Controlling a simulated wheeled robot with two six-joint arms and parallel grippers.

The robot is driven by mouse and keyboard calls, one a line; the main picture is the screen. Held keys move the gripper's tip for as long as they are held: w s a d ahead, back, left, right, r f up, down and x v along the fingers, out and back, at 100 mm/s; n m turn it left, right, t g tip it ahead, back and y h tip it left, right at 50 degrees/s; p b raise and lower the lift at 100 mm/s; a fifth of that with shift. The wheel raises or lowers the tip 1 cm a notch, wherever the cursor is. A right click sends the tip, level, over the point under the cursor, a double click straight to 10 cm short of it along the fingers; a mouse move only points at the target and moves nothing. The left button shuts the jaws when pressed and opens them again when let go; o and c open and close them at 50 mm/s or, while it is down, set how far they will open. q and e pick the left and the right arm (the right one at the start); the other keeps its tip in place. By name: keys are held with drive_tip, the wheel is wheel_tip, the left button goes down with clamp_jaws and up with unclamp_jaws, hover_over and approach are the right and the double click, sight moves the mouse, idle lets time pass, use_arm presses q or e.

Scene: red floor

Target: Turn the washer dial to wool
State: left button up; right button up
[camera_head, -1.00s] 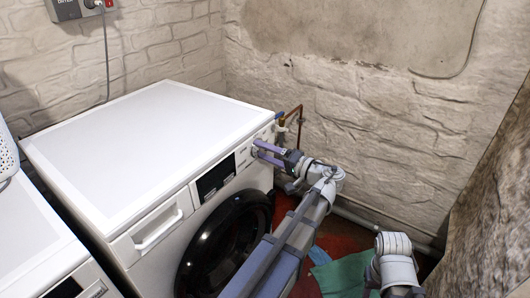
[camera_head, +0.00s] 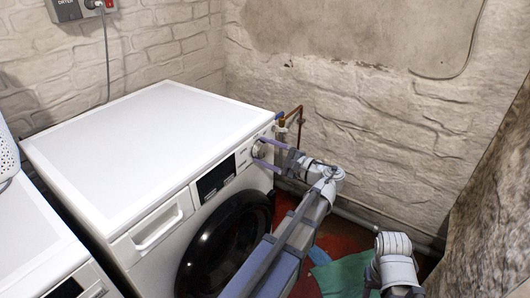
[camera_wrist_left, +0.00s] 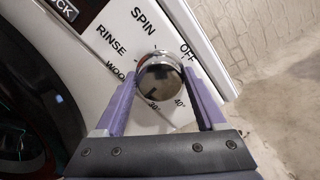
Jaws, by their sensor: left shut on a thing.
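The washer (camera_head: 130,150) is white with a dark round door. Its dial (camera_wrist_left: 158,84) is a shiny round knob on the front panel, near the right corner. In the left wrist view, SPIN, OFF, RINSE, a partly covered WOOL label (camera_wrist_left: 116,68), 30° and 40° are printed around it. I cannot tell which mark the dial points at. My left gripper (camera_wrist_left: 160,84) is shut on the dial, with one purple finger on each side. In the head view the left gripper (camera_head: 262,149) reaches the panel from the right. My right gripper is not in view.
A second white machine (camera_head: 40,240) stands at the left, with a white basket (camera_head: 7,155) on it. Pipes (camera_head: 290,120) run behind the washer's right corner. A stone wall (camera_head: 380,120) is close on the right. A green cloth (camera_head: 343,275) lies on the red floor.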

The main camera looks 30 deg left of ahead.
use_arm(q)
drive_tip(key=m, duration=0.4)
drive_tip(key=shift+m, duration=0.7)
drive_tip(key=o, duration=1.3)
drive_tip(key=shift+o, duration=0.2)
drive_tip(key=shift+d, duration=0.1)
drive_tip(key=d, duration=0.7)
drive_tip(key=shift+s+d, duration=0.25)
drive_tip(key=shift+d, duration=0.05)
